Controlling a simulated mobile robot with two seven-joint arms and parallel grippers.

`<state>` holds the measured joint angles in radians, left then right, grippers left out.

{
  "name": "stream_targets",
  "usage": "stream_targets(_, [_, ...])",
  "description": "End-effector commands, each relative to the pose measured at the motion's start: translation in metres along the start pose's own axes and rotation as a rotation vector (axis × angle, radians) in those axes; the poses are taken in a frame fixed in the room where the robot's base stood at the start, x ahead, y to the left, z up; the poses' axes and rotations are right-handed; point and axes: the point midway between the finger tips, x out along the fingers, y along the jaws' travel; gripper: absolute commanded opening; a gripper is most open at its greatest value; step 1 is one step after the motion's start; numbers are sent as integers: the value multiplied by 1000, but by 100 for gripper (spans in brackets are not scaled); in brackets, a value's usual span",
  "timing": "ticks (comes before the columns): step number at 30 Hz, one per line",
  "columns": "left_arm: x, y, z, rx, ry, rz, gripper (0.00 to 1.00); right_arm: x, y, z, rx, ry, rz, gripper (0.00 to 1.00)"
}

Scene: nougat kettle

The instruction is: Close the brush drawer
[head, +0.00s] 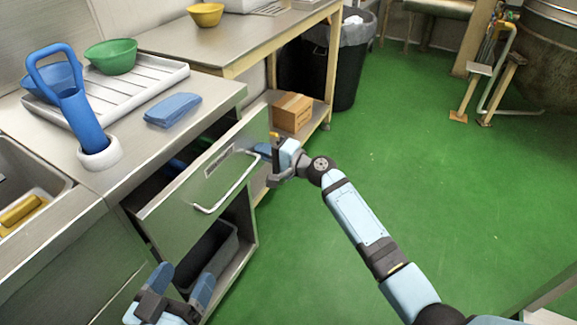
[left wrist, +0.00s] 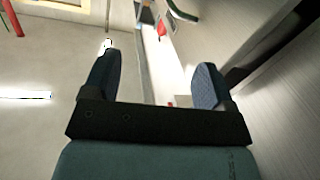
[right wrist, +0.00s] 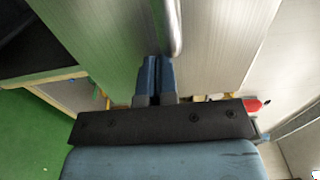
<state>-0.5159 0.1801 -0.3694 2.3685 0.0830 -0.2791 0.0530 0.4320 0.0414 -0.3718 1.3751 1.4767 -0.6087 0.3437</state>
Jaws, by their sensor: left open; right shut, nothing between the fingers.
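The brush drawer (head: 206,190) stands pulled out below the steel counter, with dark space and blue items showing inside. Its front carries a silver bar handle (head: 232,188) and a small label. My right gripper (head: 263,150) is shut and empty at the right end of the drawer front. In the right wrist view its closed fingertips (right wrist: 157,75) are close to the handle bar (right wrist: 174,28); I cannot tell whether they touch the front. My left gripper (head: 181,284) is open and empty, low in front of the cabinet; its spread fingers show in the left wrist view (left wrist: 157,85).
On the counter are a blue scoop in a white holder (head: 98,154), a folded blue cloth (head: 173,109), a white drain tray (head: 150,83) and a green bowl (head: 111,56). A grey bin (head: 212,262) sits below the drawer.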

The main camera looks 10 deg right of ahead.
Motion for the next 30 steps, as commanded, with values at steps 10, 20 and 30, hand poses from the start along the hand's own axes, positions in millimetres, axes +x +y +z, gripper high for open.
stream_targets(10, [1,21,-36,-38,221,88,78,63,2,0,0,1,-2,0])
stream_targets(20, [3,19,-25,-40,174,88,78,81,-1,0,0,2,-2,0])
stream_targets(30, [3,19,-25,-40,172,88,78,82,-4,0,-1,3,-6,0])
